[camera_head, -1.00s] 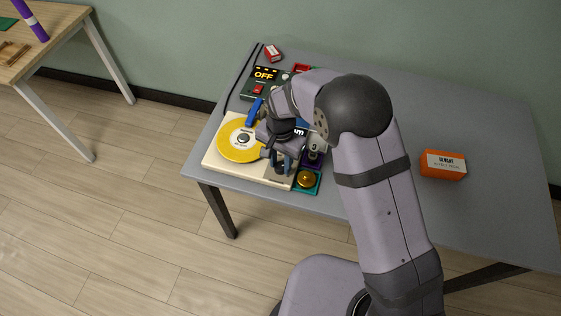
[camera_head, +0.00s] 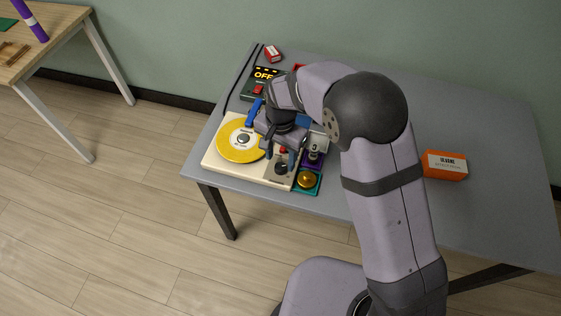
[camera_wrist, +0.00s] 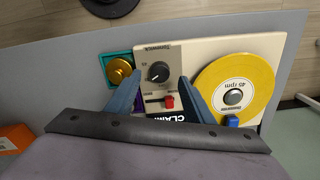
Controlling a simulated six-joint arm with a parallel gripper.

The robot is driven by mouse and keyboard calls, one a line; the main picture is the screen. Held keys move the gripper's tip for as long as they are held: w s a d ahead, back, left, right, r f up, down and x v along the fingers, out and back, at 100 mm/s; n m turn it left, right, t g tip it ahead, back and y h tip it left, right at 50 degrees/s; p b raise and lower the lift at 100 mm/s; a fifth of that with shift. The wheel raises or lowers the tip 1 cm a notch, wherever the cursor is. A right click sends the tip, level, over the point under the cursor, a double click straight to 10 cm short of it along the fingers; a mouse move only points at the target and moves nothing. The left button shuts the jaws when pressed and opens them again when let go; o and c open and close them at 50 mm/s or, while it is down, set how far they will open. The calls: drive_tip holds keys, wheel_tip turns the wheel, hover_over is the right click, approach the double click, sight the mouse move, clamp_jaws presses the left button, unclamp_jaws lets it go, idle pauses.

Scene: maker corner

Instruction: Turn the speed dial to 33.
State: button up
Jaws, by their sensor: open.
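The speed dial (camera_wrist: 158,72) is a black knob with a white pointer line on the grey panel of a cream turntable (camera_wrist: 258,42). In the head view the dial (camera_head: 281,168) shows at the turntable's front right corner. A label by it appears to read 45; I cannot read the other markings. My gripper (camera_wrist: 156,90) is open in the wrist view, with blue fingers on either side of the panel area and nothing between them. In the head view my gripper (camera_head: 280,158) is over the turntable, behind the dial and apart from it.
A yellow 45 rpm record (camera_head: 238,141) lies on the platter. A red slider knob (camera_wrist: 169,101) is near the dial. A brass dome on a teal base (camera_head: 306,180) stands at the right. A box reading OFF (camera_head: 264,75) is behind; an orange box (camera_head: 444,165) lies right.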

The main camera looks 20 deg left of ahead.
sight(280, 164)
drive_tip(key=shift+r+b, duration=0.3)
drive_tip(key=shift+r, duration=1.8)
drive_tip(key=n, duration=0.3)
drive_tip(key=shift+w+a+f+n, duration=0.15)
drive_tip(key=shift+w+a+n, duration=0.1)
drive_tip(key=shift+n, duration=0.15)
drive_tip(key=s+d+f+n, duration=0.1)
drive_tip(key=s, duration=0.1)
drive_tip(key=s+d+f+n, duration=0.2)
drive_tip(key=s+d+f+n+g, duration=0.1)
drive_tip(key=s+d, duration=0.1)
drive_tip(key=shift+s+f+h, duration=0.1)
drive_tip(key=shift+f+h, duration=0.25)
drive_tip(key=shift+h, duration=0.05)
drive_tip(key=s+d+r+m+g, duration=0.1)
drive_tip(key=s+d+r, duration=0.1)
drive_tip(key=s+d, duration=0.55)
drive_tip(key=s+d+r, duration=0.2)
drive_tip(key=s+d, duration=0.2)
drive_tip(key=d, duration=0.7)
drive_tip(key=w+d+r+m+t, duration=0.2)
drive_tip(key=w+d+r+m, duration=0.1)
drive_tip(key=d, duration=0.3)
drive_tip(key=shift+w+r+m+y, duration=0.2)
drive_tip(key=shift+r+m+y, duration=0.2)
drive_tip(key=shift+r, duration=0.15)
